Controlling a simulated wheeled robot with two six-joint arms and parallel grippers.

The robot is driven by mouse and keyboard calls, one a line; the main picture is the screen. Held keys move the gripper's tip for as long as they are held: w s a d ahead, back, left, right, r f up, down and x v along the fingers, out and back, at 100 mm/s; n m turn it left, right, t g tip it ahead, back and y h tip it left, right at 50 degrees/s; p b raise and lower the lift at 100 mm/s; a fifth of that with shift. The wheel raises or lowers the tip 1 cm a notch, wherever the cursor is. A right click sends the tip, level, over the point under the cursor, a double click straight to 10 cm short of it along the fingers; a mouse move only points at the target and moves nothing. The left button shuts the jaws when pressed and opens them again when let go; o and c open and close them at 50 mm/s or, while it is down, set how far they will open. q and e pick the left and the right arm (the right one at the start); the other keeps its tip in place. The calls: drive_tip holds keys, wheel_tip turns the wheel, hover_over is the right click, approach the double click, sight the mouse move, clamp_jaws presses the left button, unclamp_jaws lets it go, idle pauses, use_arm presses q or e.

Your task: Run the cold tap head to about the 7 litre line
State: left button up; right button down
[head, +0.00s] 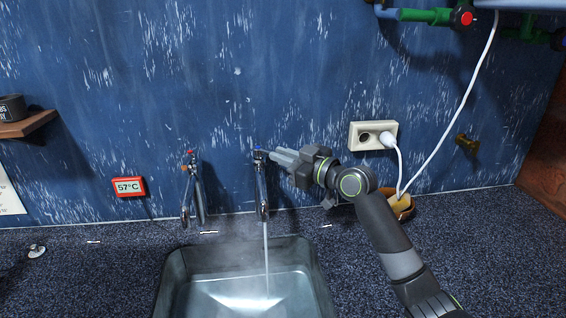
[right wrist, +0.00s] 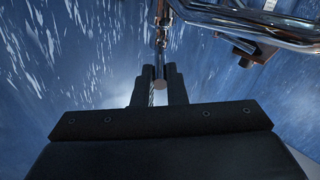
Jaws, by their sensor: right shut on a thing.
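The cold tap (head: 262,185) has a blue mark on top and a chrome spout. A thin stream of water (head: 266,250) falls from it into the steel sink (head: 172,290). Water (head: 245,292) shows in the sink, with haze over it. I cannot make out any litre line. My right gripper (head: 270,156) reaches the top of the cold tap from the right. In the right wrist view its fingers (right wrist: 159,84) are shut on the tap head (right wrist: 159,85), a small round end of which shows between them. My left gripper is not in view.
A second tap (head: 193,190) with a red mark stands to the left. A red display (head: 128,187) on the wall reads 57°C. A socket (head: 373,135) with a plugged-in white cable (head: 455,110) is behind my right arm. The counter left of the sink is mostly clear.

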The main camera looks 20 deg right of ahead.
idle(0.3)
drive_tip(key=c, duration=1.5)
unclamp_jaws()
drive_tip(key=shift+b+v, duration=1.4)
drive_tip(key=shift+v, duration=7.3)
drive_tip(key=shift+d, duration=0.1)
